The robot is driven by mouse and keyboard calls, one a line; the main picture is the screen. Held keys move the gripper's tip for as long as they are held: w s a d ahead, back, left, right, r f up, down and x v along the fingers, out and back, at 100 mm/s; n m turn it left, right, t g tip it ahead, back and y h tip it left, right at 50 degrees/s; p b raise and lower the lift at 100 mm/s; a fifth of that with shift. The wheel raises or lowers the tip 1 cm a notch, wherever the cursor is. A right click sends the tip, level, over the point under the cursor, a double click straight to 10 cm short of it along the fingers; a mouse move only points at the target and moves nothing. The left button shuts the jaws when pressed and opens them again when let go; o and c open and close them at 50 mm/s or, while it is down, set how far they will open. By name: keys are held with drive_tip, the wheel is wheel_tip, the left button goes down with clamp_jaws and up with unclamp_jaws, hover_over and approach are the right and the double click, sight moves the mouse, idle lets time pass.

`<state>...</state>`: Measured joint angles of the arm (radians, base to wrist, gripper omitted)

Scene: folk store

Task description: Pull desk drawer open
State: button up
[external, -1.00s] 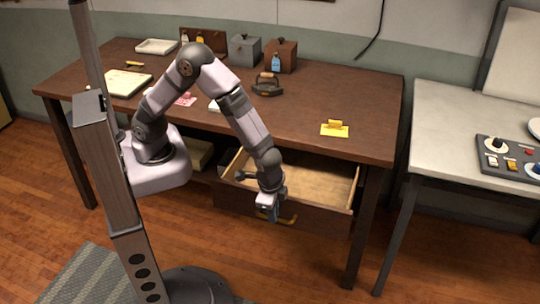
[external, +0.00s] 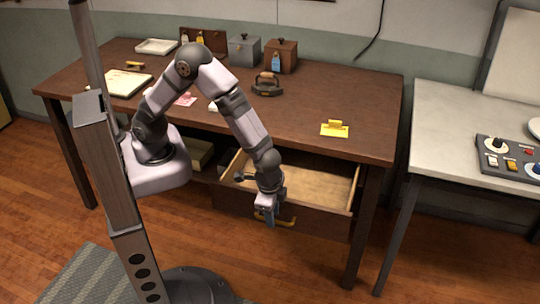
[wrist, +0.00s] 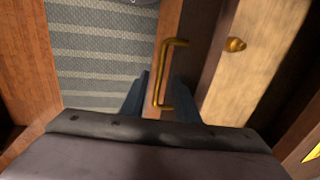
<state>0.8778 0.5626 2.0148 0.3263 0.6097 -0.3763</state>
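The desk drawer (external: 325,217) is pulled out from under the brown desk, and its pale wooden inside shows from above. A brass bar handle (wrist: 163,75) is on its front; part of the handle also shows in the external view (external: 287,221). My gripper (external: 271,216) points down at the drawer front, by the left part of the handle. In the wrist view my gripper (wrist: 161,98) has its two blue fingers apart, one on each side of the handle, with visible gaps. Contact with the handle cannot be made out clearly.
The desk top (external: 220,110) holds boxes, an iron (external: 267,85) and a yellow item (external: 335,129). A brass knob-like piece (wrist: 236,44) shows by the pale wood. A grey table (external: 440,120) stands at right. The floor before the drawer is clear.

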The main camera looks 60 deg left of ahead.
wheel_tip(320, 180, up, 7)
drive_tip(key=d, duration=0.1)
drive_tip(key=shift+s+b, duration=0.3)
drive_tip(key=shift+s, duration=0.15)
